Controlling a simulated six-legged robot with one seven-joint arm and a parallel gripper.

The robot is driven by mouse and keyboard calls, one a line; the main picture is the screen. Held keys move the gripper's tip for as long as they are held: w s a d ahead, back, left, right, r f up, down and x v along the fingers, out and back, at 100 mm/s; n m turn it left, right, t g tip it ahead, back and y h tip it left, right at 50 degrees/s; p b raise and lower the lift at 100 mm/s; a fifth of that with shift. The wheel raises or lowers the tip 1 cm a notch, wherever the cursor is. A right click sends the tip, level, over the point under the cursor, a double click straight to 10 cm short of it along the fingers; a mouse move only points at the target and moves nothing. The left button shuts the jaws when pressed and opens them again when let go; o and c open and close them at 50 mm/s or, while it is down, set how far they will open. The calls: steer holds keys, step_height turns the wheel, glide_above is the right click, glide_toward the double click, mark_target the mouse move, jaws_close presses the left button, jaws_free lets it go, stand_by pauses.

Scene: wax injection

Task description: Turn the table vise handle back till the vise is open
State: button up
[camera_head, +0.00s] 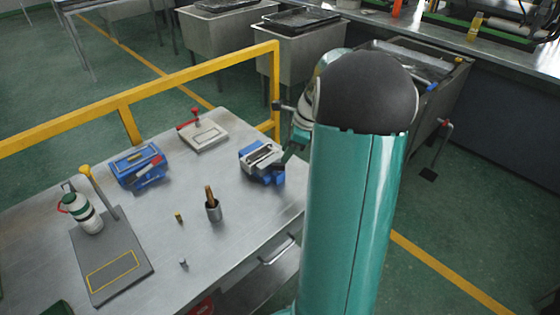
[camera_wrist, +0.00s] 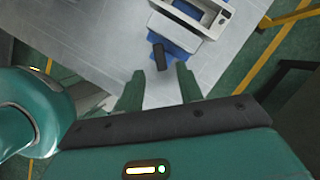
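The table vise (camera_head: 262,160) is blue with a grey top and stands near the right edge of the table. In the wrist view, the vise (camera_wrist: 191,20) is at the top, with pale jaws and a blue body. Its dark handle (camera_wrist: 159,56) points down toward my gripper (camera_wrist: 158,80). The two green fingers are apart, with the handle just beyond and between their tips. I see no contact. In the head view, my gripper (camera_head: 292,154) is at the vise's right side, partly hidden by my arm.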

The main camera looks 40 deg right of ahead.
mark_target(278, 164)
steer(key=x, duration=0.5)
steer(key=shift+c, duration=0.5)
jaws_close()
steer(key=shift+w+n, duration=0.1)
steer(key=shift+n, duration=0.2)
steer(key=n+g+y, duration=0.1)
steer(key=n, duration=0.3)
steer(key=shift+w, duration=0.1)
steer(key=n+g, duration=0.1)
steer(key=n, duration=0.1)
steer(key=n+g, duration=0.1)
steer(key=n, duration=0.1)
steer(key=shift+w+n+y, duration=0.1)
steer(key=shift+n+y, duration=0.2)
steer(key=shift+n, duration=0.1)
